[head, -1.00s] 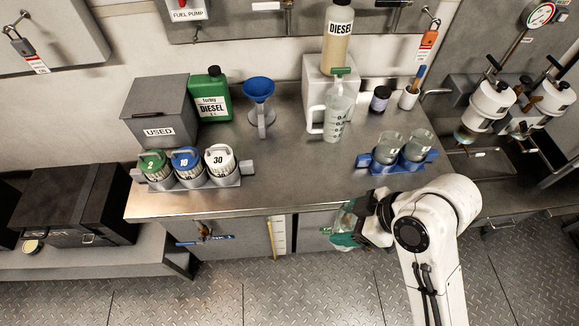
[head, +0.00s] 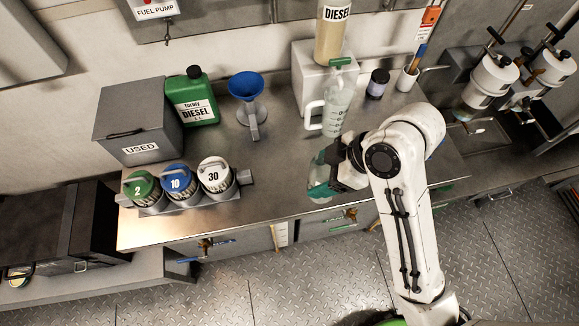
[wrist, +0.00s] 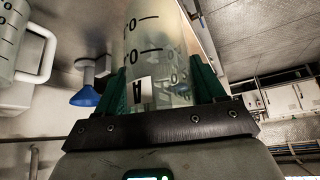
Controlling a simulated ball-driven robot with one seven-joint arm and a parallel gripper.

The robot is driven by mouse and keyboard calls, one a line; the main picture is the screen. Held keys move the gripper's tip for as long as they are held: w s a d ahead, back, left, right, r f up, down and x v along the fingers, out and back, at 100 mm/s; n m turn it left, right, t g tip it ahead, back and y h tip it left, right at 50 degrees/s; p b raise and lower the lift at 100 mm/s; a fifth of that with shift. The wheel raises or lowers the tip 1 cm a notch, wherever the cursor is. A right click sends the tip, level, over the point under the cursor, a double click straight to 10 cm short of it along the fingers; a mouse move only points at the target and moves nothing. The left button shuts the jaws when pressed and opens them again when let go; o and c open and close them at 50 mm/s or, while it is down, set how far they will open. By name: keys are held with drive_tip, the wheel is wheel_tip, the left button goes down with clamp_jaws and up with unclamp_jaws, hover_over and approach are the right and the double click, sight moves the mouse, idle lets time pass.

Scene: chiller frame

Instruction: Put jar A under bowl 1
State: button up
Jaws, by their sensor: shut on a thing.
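My gripper (head: 326,172) is shut on jar A (head: 317,188), a clear jar held over the front edge of the bench. In the wrist view the green fingers of my gripper (wrist: 162,85) press on both sides of the jar (wrist: 150,45), and its label "A" appears upside down. The jar's far end is cut off there. Two white filter housings (head: 495,78) hang on the wall at the far right. No number is readable on them, so I cannot tell which is bowl 1.
A measuring jug (head: 332,108), blue funnel (head: 246,88), green diesel can (head: 192,98) and grey USED box (head: 138,122) stand on the bench. Numbered jars (head: 178,182) sit front left. A dark-lidded small jar (head: 377,84) is behind my arm.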

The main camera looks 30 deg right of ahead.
drive_tip(key=shift+w+a+f+p, duration=0.25)
drive_tip(key=shift+w+f+p, duration=0.1)
drive_tip(key=shift+w+f, duration=1.4)
drive_tip(key=shift+w+a+f+p, duration=0.3)
drive_tip(key=shift+w+f, duration=1.2)
drive_tip(key=shift+f, duration=0.4)
drive_tip(key=shift+w+a+f+p, duration=0.25)
drive_tip(key=shift+w+f+p, duration=0.1)
drive_tip(key=shift+w+f, duration=1.4)
drive_tip(key=shift+s+f, duration=0.15)
drive_tip(key=shift+f, duration=0.05)
drive_tip(key=o, duration=1)
drive_tip(key=shift+o, duration=0.2)
drive_tip(key=shift+r, duration=0.1)
drive_tip(key=v, duration=1.2)
drive_tip(key=shift+b, duration=0.3)
